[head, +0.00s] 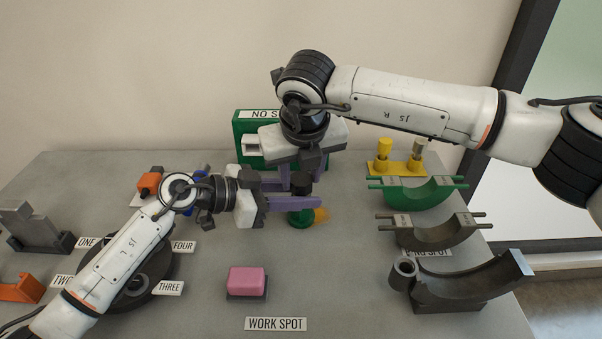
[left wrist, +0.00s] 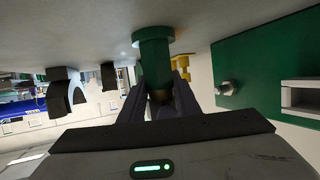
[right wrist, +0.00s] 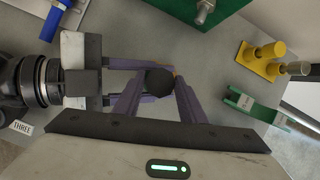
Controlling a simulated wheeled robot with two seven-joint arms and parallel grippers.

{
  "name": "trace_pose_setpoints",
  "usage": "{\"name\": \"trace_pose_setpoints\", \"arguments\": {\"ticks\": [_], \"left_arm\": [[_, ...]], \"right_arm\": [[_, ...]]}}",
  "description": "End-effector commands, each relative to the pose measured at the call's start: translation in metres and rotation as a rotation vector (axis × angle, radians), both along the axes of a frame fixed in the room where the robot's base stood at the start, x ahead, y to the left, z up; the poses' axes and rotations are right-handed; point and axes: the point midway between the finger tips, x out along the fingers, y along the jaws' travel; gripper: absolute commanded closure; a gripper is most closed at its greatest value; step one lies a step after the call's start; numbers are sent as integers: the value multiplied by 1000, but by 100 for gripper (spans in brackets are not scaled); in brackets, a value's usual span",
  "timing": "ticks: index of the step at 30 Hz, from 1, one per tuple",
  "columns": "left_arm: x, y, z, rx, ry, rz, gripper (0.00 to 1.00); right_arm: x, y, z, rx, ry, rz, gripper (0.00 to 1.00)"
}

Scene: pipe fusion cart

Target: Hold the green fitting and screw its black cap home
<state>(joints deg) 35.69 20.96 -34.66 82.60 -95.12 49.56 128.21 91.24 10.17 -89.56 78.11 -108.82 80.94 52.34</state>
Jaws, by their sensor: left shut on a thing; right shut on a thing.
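The green fitting (head: 301,220) stands upright on the table below my grippers, with an orange part (head: 321,214) at its side. My left gripper (head: 300,202) is shut on its body from the left. In the left wrist view the green fitting (left wrist: 154,58) sits between the purple fingers. The black cap (head: 301,184) is above the fitting. My right gripper (head: 300,178) is shut on it from above and behind. In the right wrist view the round black cap (right wrist: 160,81) shows between the fingers. The fingers hide the joint between cap and fitting, so I cannot tell how it sits.
A green box (head: 240,128) with a partly hidden sign stands behind. A yellow piece (head: 384,165) and several curved saddles, one green (head: 420,193), stand right. A pink block (head: 246,281) lies in front. A dark turntable (head: 160,270) is under my left arm. Front centre is mostly clear.

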Motion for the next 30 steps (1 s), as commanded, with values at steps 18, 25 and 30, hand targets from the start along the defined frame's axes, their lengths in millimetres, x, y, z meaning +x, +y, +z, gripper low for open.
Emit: {"name": "trace_pose_setpoints", "arguments": {"ticks": [18,25,30], "left_arm": [[-1,-6,10,-16,-18,-10,100],[0,-5,11,-18,-19,-8,100],[0,-5,11,-19,-20,-7,100]], "right_arm": [[-7,0,-26,-6,33,3,96],[-7,0,-29,-6,34,2,96],[-6,0,-29,-7,34,1,96]]}}
